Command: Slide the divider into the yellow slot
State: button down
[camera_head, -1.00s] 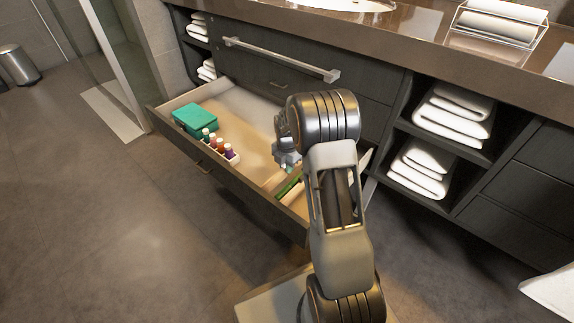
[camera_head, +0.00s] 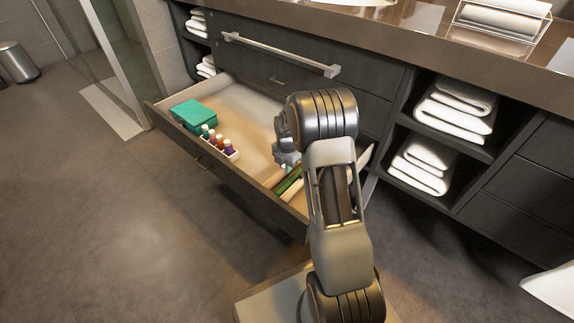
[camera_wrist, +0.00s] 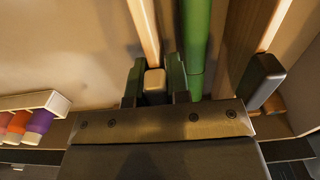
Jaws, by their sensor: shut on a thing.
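My gripper (camera_wrist: 155,88) is shut on the near end of a pale wooden strip, which I take for the divider (camera_wrist: 145,28). The strip runs away from the gripper, over the drawer floor. A long green bar (camera_wrist: 195,40) lies just right of it, roughly parallel; it also shows in the head view (camera_head: 289,181). In the head view my gripper (camera_head: 287,160) is inside the right part of the open drawer (camera_head: 235,100), partly hidden by my arm. I cannot make out a yellow slot in either view.
A brown wooden strip with a dark end block (camera_wrist: 262,80) lies right of the green bar. A small bottle tray (camera_head: 232,155) and a teal box (camera_head: 194,116) occupy the drawer's left part. The drawer floor between them and the gripper is clear. Folded towels (camera_head: 425,165) fill the right shelves.

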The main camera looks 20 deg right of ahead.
jog(key=c, duration=1)
grip_release()
notch_tip(320, 180, up, 14)
jog(key=p, duration=0.6)
jog(key=shift+f, duration=0.1)
jog(key=s+a+r+m+t+p, duration=0.1)
jog(key=s+a+r+m+p, duration=0.2)
jog(key=s+r+m+p, duration=0.4)
jog(key=s+a+r+m+t+p, duration=0.1)
jog(key=s+a+r+m+p, duration=0.3)
jog(key=r+p, duration=1.1)
jog(key=s+a+r+m+t+p, duration=0.1)
jog(key=s+a+r+m+p, duration=0.3)
jog(key=s+r+m+p, duration=0.7)
notch_tip(320, 180, up, 12)
jog(key=shift+f+m+t+p, duration=0.1)
jog(key=shift+m+t+p, duration=0.2)
jog(key=shift+m, duration=0.2)
